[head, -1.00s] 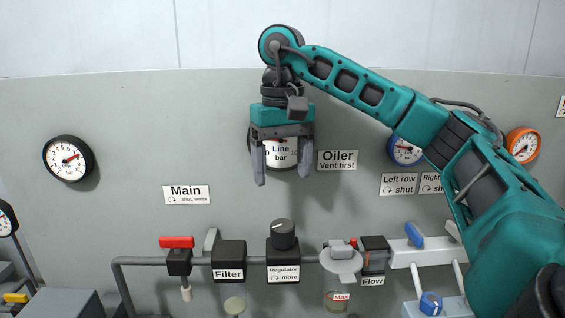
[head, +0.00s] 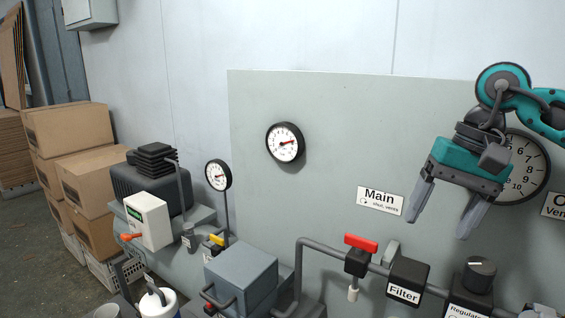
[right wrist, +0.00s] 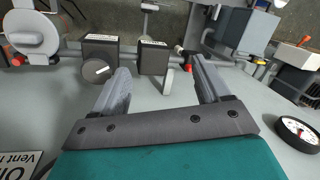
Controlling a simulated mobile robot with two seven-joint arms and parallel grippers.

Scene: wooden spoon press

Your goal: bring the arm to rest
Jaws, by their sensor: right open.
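My right gripper (head: 444,214) hangs in front of the grey panel (head: 330,200) at the right of the head view. Its two grey fingers point down and stand apart, with nothing between them. It partly covers a round gauge (head: 531,166) behind it. In the right wrist view the fingers of the same gripper (right wrist: 160,85) are spread wide and empty, with the pipe fittings beyond them. My left gripper is not in view.
Below it run a pipe with a red-handled valve (head: 361,243), the Filter block (head: 407,278) and the Regulator (head: 478,277). The Main label (head: 380,200) is left of the gripper. A compressor (head: 150,185) and cardboard boxes (head: 68,130) stand at the left.

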